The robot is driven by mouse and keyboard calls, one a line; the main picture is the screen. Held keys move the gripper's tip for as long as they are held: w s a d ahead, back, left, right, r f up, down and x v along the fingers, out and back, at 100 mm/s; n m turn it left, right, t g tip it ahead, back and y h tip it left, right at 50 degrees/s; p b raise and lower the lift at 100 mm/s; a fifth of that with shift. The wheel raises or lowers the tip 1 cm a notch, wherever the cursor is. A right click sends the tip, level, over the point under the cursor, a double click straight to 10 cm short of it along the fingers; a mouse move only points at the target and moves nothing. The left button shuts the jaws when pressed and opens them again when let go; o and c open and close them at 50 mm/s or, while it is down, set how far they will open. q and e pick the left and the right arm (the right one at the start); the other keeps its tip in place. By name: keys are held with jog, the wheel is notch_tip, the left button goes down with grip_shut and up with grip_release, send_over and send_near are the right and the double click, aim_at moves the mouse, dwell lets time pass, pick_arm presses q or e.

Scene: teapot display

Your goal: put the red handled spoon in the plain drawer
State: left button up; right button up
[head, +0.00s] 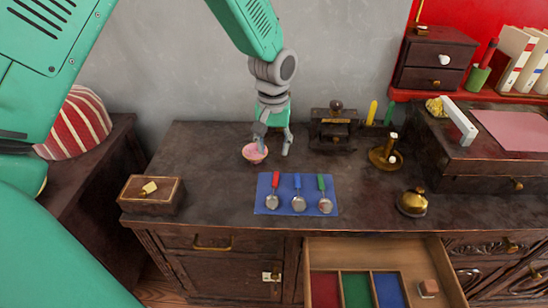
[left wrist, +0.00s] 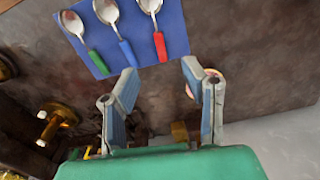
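The red-handled spoon (head: 276,181) lies on a blue mat (head: 310,206), leftmost of three spoons, with its bowl toward me. Beside it lie the blue-handled spoon (head: 297,182) and the green-handled spoon (head: 321,183). My left gripper (head: 273,149) is open and empty behind the mat, above the counter, apart from the spoons. In the left wrist view, the red handle (left wrist: 160,47) shows near the open fingers (left wrist: 160,70). Below the counter a drawer (head: 446,270) stands open, with red, green and blue compartments and a plain wooden one at right. My right gripper is out of view.
A pink bowl (head: 249,154) stands at the left finger, partly hidden. A wooden box (head: 150,198) is at left, and a brass bell (head: 412,204) at right. A small block (head: 428,287) lies in the plain compartment. The counter between box and mat is clear.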

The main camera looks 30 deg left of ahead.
pick_arm(q)
jog(key=t+y+b, duration=0.2)
jog(key=t+b, duration=0.2)
jog(key=b, duration=0.4)
send_near(275, 186)
jog(key=b+x, duration=0.3)
jog(key=x, duration=0.1)
jog(key=shift+w+a, duration=0.1)
jog(key=shift+w, duration=0.05)
jog(key=b+x, duration=0.2)
jog(key=x, duration=0.2)
jog(key=shift+f, duration=0.2)
jog(key=shift+w+f+b, duration=0.15)
jog(key=shift+f+b, duration=0.2)
jog(key=shift+r, duration=0.1)
grip_shut()
